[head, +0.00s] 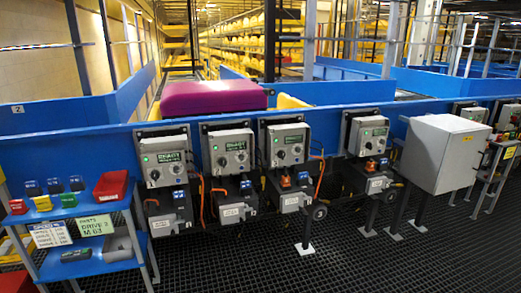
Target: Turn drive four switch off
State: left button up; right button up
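A row of grey drive control boxes hangs along the blue conveyor side: one at the left (165,158), a second (231,152), a third (287,146) and a fourth (369,136). Each has a round dial, and the left three show a lit green lamp. Below them hang smaller grey switch units: the first (171,222), the second (233,211), the third (292,200) and the fourth (378,184). Their labels are too small to read, so I cannot tell which is drive four or how its switch stands. Neither gripper is in view.
A blue shelf cart (90,206) with a red bin (111,185) and a "DRIVE 3" sign (95,225) stands at lower left. A large light-grey cabinet (440,150) juts out at right. The dark grid floor in front is open.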

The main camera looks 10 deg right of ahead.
aim_at(369, 145)
jog(key=l, duration=0.7)
jog(key=i+l+z, duration=0.1)
jog(key=l, duration=0.55)
jog(key=i+l, duration=0.1)
jog(key=l, duration=1.25)
jog(key=i+l+z, duration=0.1)
jog(key=l, duration=0.6)
jog(key=i+l, duration=0.1)
jog(key=l, duration=0.3)
jog(key=i+l, duration=0.1)
jog(key=l, duration=0.3)
jog(key=i+l, duration=0.1)
jog(key=l, duration=0.25)
jog(key=i+l, duration=0.1)
jog(key=l, duration=0.3)
jog(key=i+l+z, duration=0.1)
jog(key=l, duration=0.3)
jog(key=i+l, duration=0.1)
jog(key=l, duration=0.3)
jog(key=i+l, duration=0.15)
jog(key=l, duration=0.2)
